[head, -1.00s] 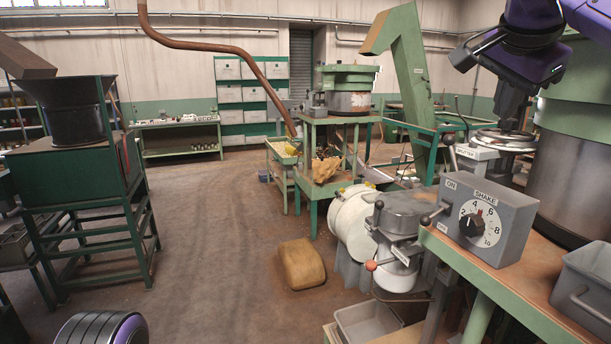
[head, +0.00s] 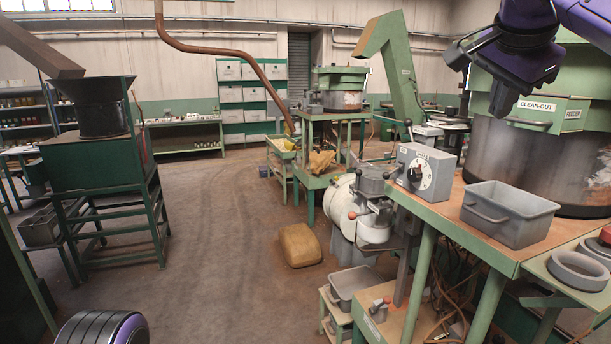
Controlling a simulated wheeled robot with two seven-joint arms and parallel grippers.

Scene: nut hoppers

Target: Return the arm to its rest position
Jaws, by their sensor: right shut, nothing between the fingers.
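My right gripper (head: 503,100) hangs from the purple arm at the upper right of the head view, fingers pointing down. It is shut and empty. It is in front of the large green and steel feeder bowl (head: 490,150) marked CLEAN-OUT and FEEDER, above the bench, and appears apart from everything. Of my left arm, a purple rounded part shows at the bottom left; the left gripper is not in view.
The green bench (head: 455,215) at right carries a grey control box (head: 427,172) with a dial and lever, and a grey bin (head: 509,214). A tan sack-like lump (head: 300,245) lies on the floor. A green hopper stand (head: 95,185) is at left.

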